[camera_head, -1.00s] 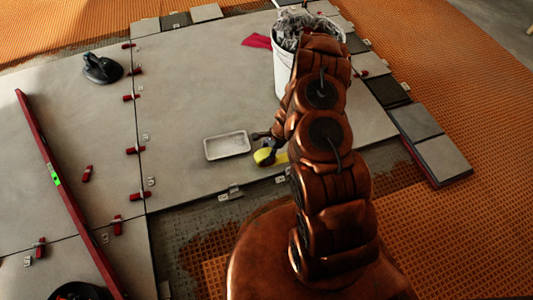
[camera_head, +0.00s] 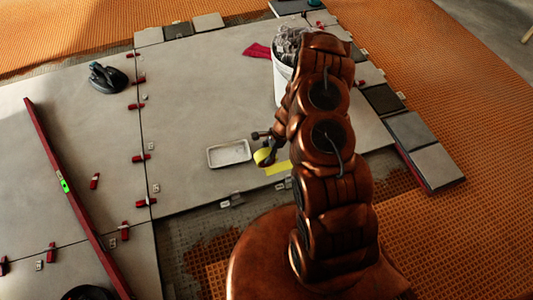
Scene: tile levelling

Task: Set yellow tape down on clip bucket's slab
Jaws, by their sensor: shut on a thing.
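The yellow tape (camera_head: 262,155) is a small yellow shape at the end of my arm. My gripper (camera_head: 265,150) is shut on it, low over the large grey slab (camera_head: 205,95). My wrist covers part of it, and I cannot tell whether it touches the slab. The clip bucket (camera_head: 283,85) is white, filled with grey clips, and stands on the same slab farther back. My arm hides its right side. A flat yellow piece (camera_head: 277,168) shows just right of my gripper near the slab's front edge; I cannot tell whether it is part of the tape.
A pale shallow tray (camera_head: 229,153) lies just left of my gripper. A red cloth (camera_head: 257,51) lies beside the bucket. A black suction lifter (camera_head: 108,77) and a long red level (camera_head: 70,190) lie to the left. Red clips line the joints. The slab's middle is clear.

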